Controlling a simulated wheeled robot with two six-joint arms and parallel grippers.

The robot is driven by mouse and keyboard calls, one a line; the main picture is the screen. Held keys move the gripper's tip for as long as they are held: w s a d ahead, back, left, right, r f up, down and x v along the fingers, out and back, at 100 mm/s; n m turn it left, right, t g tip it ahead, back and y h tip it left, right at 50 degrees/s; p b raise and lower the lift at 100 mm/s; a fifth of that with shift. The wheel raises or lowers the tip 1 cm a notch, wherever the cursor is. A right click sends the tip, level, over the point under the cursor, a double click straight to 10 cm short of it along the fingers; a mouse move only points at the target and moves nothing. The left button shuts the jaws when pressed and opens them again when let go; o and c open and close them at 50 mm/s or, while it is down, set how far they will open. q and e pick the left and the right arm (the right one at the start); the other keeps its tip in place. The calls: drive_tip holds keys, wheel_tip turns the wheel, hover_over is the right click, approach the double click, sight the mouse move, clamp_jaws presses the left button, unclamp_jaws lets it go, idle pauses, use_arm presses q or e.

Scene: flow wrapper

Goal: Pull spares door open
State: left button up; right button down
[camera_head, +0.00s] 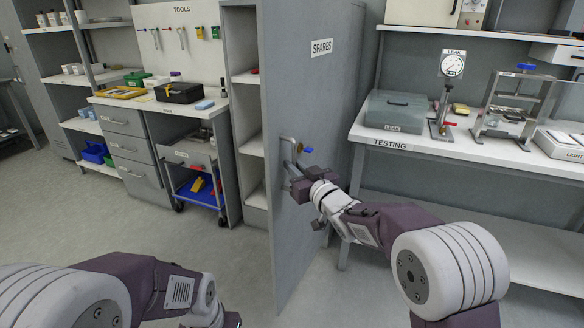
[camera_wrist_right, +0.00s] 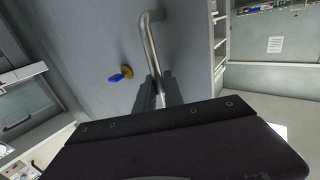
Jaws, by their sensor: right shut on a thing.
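The grey spares door (camera_head: 309,120), labelled SPARES, stands swung out from its cabinet (camera_head: 239,40), whose shelves show to the left of the door. A metal bar handle (camera_head: 288,152) is on the door's face, and it also shows in the right wrist view (camera_wrist_right: 150,45). My right gripper (camera_head: 293,178) is shut on the handle's lower part; its two dark fingers (camera_wrist_right: 155,92) lie on either side of the bar. A blue key in a brass lock (camera_head: 305,149) sits beside the handle.
The testing bench (camera_head: 440,150) stands to the right, with a gauge (camera_head: 452,64) and a grey leak box (camera_head: 398,110). The tools bench (camera_head: 135,103) with drawers and a wheeled cart (camera_head: 195,155) stand to the left. The floor (camera_head: 170,230) left of the door is clear.

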drive_tip(key=shift+w+d+r, duration=0.1)
drive_tip(key=shift+r, duration=0.15)
drive_tip(key=c, duration=1.5)
unclamp_jaws()
drive_tip(key=shift+o, duration=0.2)
drive_tip(key=shift+f, duration=0.15)
drive_tip(key=p+v, duration=0.1)
drive_tip(key=v, duration=0.8)
drive_tip(key=shift+d, duration=0.1)
